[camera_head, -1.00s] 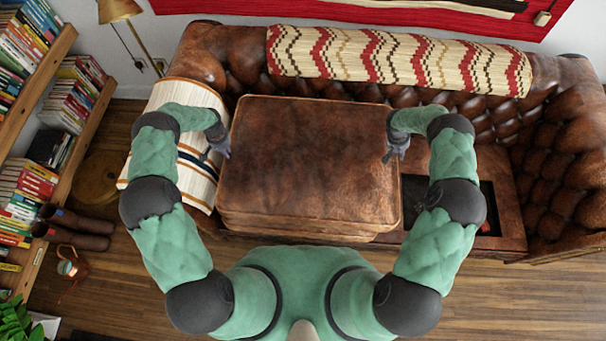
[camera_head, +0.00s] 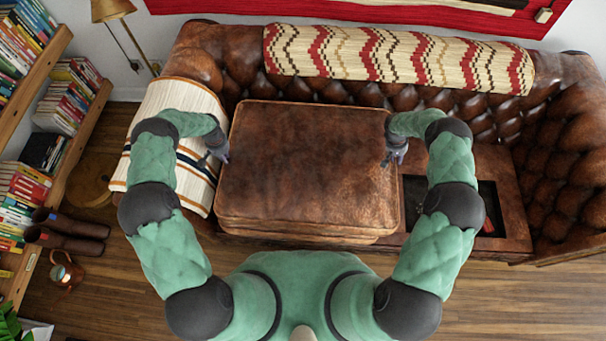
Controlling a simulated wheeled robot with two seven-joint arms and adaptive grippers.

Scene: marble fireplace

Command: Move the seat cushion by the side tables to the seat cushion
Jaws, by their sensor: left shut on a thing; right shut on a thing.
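A large brown leather seat cushion (camera_head: 307,165) is between my two hands, over the left part of a tufted leather sofa (camera_head: 560,150). My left gripper (camera_head: 221,153) is shut on the cushion's left edge. My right gripper (camera_head: 390,158) is shut on its right edge. The fingertips are small and partly hidden against the cushion sides. Another cushion layer shows under the front edge of the top (camera_head: 300,232); I cannot tell whether it is a separate cushion. The side tables are not clearly identifiable.
A striped throw (camera_head: 170,105) covers the left armrest, and a zigzag blanket (camera_head: 400,58) lies along the backrest. A dark open recess (camera_head: 490,208) is in the seat at right. Bookshelves (camera_head: 62,160), boots (camera_head: 70,230) and a copper jug (camera_head: 66,270) stand left. Wooden floor is in front.

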